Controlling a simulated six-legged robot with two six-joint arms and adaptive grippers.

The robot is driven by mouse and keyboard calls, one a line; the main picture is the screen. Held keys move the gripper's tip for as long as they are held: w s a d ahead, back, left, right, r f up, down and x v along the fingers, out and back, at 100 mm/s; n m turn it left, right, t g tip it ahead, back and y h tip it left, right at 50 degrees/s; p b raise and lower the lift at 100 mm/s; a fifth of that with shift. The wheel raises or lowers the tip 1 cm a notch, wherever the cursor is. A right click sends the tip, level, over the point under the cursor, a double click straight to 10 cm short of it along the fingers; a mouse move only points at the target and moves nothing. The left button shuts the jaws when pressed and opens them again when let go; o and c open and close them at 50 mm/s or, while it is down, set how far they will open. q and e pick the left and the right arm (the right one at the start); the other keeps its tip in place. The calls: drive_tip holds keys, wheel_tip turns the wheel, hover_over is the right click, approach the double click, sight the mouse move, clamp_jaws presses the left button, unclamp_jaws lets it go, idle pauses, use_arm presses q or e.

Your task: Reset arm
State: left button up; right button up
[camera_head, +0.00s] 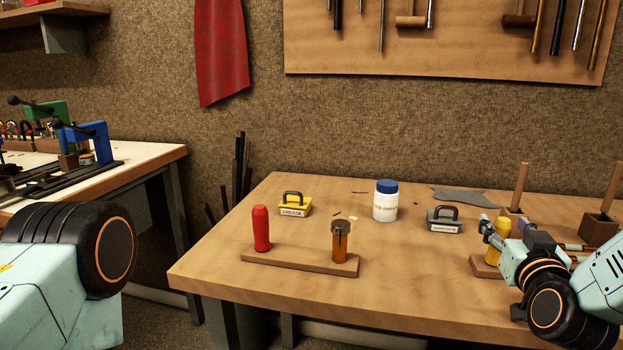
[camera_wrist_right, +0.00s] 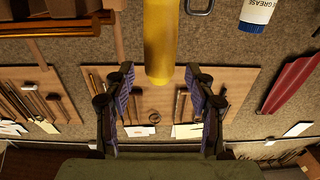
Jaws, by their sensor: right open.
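My right gripper (camera_head: 506,240) comes in from the right over the bench. Its fingers are at a yellow handle (camera_head: 495,240) that stands on a small wooden base. In the right wrist view the gripper (camera_wrist_right: 160,74) is open. The yellow handle (camera_wrist_right: 159,40) shows there between and beyond the two spread fingertips, with no clear contact. Part of my left arm fills the lower left of the head view. My left gripper is out of the frame.
The bench's front middle is clear.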

drive_tip(key=shift+x, duration=1)
drive_tip(key=p+v, duration=0.3)
drive_tip(key=v, duration=0.5)
wheel_tip(320, 180, up, 32)
drive_tip(key=p, duration=3)
drive_tip(key=shift+p, duration=0.3)
drive_tip(key=shift+w+f, duration=0.1)
drive_tip(key=shift+f, duration=0.15)
